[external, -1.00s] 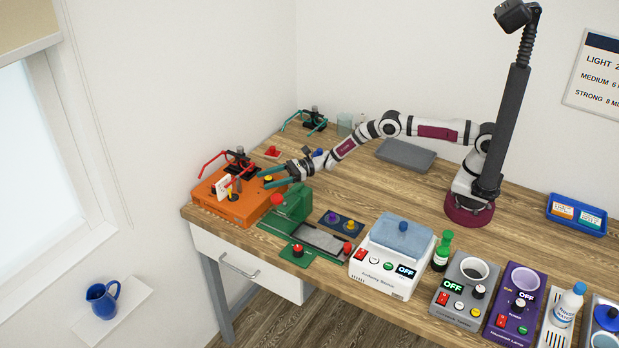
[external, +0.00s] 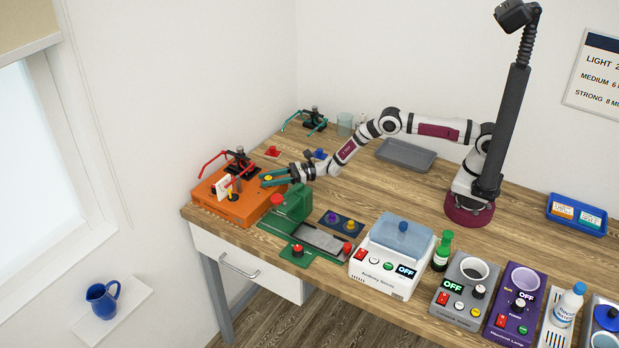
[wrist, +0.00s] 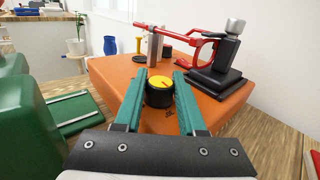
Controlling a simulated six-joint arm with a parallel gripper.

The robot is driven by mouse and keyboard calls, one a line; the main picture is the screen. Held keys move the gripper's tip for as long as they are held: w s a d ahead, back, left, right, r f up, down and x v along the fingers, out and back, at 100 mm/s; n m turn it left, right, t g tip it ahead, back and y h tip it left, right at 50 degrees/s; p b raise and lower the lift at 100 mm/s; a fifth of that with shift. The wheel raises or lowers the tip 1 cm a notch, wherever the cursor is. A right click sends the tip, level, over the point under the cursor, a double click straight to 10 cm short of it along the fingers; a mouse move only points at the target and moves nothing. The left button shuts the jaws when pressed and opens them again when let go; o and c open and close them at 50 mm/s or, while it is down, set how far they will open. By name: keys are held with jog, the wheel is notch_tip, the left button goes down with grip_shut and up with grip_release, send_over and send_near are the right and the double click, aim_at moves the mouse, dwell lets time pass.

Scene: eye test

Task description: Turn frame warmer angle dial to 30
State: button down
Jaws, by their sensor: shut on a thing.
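The orange frame warmer (external: 238,207) sits at the left end of the bench. Its black dial with a yellow top (wrist: 159,88) stands on the near part of the orange top in the wrist view. A dark mark shows on the yellow cap, but I cannot read its angle or any scale. My gripper (wrist: 160,80) has teal fingers, one on each side of the dial, and is shut on it. In the external view my gripper (external: 266,181) reaches the warmer's right side from the right, and the fingers largely hide the dial.
A red-armed frame on a black stand (wrist: 222,62) rises behind the right finger. A green machine (external: 292,204) stands close to the warmer's right. Open bench lies right of my wrist.

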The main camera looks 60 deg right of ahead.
jog(key=shift+m+t+h, duration=0.6)
jog(key=shift+t+h, duration=0.1)
jog(key=c, duration=0.5)
grip_release()
jog(key=v, duration=1.5)
jog(key=shift+s+d, duration=0.25)
jog(key=shift+s, duration=0.05)
